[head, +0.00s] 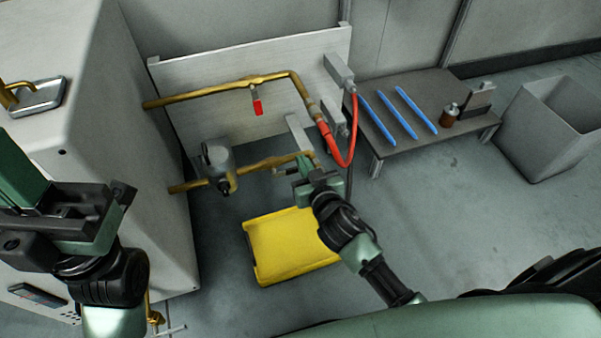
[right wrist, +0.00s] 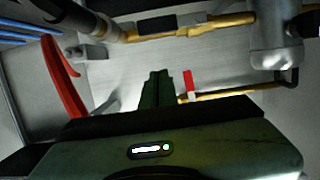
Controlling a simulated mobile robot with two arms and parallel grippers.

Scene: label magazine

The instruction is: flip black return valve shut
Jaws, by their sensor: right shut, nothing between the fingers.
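The black handle (head: 282,171) of the return valve sits at the lower brass pipe (head: 262,164), just left of my right gripper. The wrist view, which appears upside down, shows a dark block that looks like this handle (right wrist: 157,24) beside the brass valve body (right wrist: 190,27). My right gripper (head: 304,165) is shut and empty. Its fingers (right wrist: 157,76) point toward the panel, with a visible gap to the dark block in the picture. The handle's exact angle is hard to tell. My left gripper (head: 112,205) is at the far left, away from the valves; its jaws are unclear.
A red-handled valve (head: 257,105) hangs from the upper pipe (head: 215,91). A grey pump (head: 217,163) sits left on the lower pipe. A red hose (head: 350,135) curves close right of my right gripper. A yellow tray (head: 290,245) lies below. A low table (head: 440,90) stands right.

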